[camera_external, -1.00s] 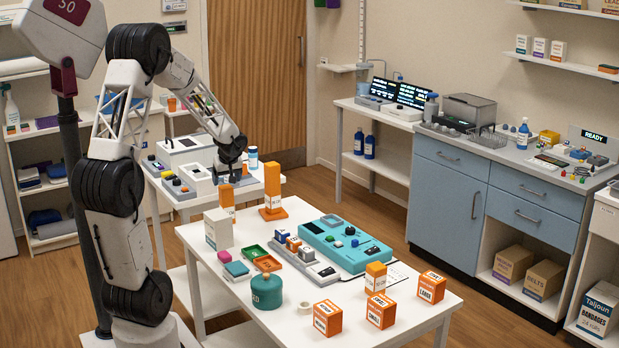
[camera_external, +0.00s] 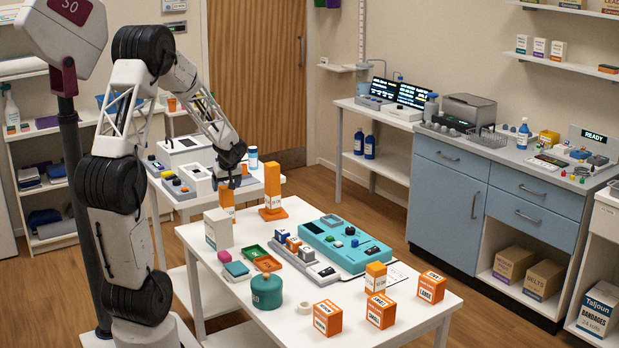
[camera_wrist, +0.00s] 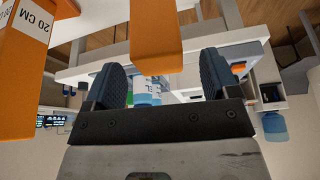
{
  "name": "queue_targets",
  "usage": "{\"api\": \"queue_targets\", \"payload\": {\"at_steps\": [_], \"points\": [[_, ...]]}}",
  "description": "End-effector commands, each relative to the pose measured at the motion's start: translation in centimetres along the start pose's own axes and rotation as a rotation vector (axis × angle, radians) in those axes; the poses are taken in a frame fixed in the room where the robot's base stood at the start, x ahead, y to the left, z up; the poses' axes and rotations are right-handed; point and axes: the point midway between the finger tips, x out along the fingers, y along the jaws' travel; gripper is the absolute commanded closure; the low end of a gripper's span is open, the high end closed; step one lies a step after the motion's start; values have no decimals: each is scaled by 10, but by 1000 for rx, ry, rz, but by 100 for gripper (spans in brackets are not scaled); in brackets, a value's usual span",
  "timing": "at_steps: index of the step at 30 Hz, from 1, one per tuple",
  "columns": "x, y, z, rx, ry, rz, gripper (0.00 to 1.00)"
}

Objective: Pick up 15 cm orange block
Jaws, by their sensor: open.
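An orange block (camera_external: 227,197) stands upright near the back left edge of the white table; its label is too small to read. My gripper (camera_external: 231,182) is just above it, open and empty. In the wrist view an orange block (camera_wrist: 156,35) shows between and ahead of the open fingers of my gripper (camera_wrist: 162,68), and no contact is visible. A taller orange block (camera_external: 272,182) on a wider orange base stands just to the right; it shows in the wrist view (camera_wrist: 22,75) marked "20 CM". A shorter orange block (camera_external: 375,276) stands at the front right.
A white box (camera_external: 218,230) stands close in front of the block under my gripper. A teal device (camera_external: 345,243), a green tray (camera_external: 257,256), a teal canister (camera_external: 267,292) and orange-and-white cartons (camera_external: 328,318) occupy the table. A side table with equipment (camera_external: 182,185) is behind.

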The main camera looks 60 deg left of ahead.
Motion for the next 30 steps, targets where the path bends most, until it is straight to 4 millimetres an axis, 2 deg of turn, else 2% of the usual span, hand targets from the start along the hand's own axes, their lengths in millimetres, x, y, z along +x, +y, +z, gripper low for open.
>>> {"api": "queue_targets", "payload": {"at_steps": [15,30], "points": [[45,1,-1,1,-1,0,19],[48,1,-1,0,0,0,19]]}}
